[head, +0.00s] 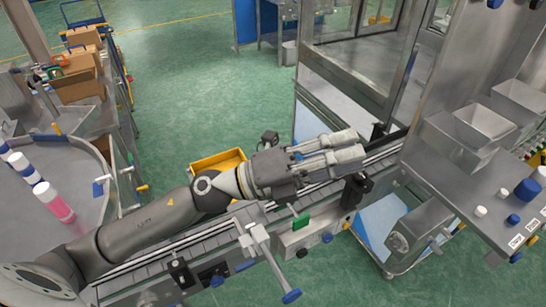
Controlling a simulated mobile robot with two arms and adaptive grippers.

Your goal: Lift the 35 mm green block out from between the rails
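A small green block (301,221) shows at the near side of the conveyor, just above a grey box on its front. I cannot tell whether it sits between the rails (222,233). My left gripper (352,145) reaches in from the left over the conveyor, above and to the right of the green block and apart from it. Its two fingers point right, are spread apart, and hold nothing that I can see. The gripper and its wrist hide part of the conveyor behind them. My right gripper is not in view.
A T-handled clamp (262,240) stands left of the green block. A black bracket (355,190) stands on the rail to its right. A glazed machine enclosure (350,70) rises behind, and a steel shelf with caps (490,200) is at right. A yellow bin (217,160) lies behind the arm.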

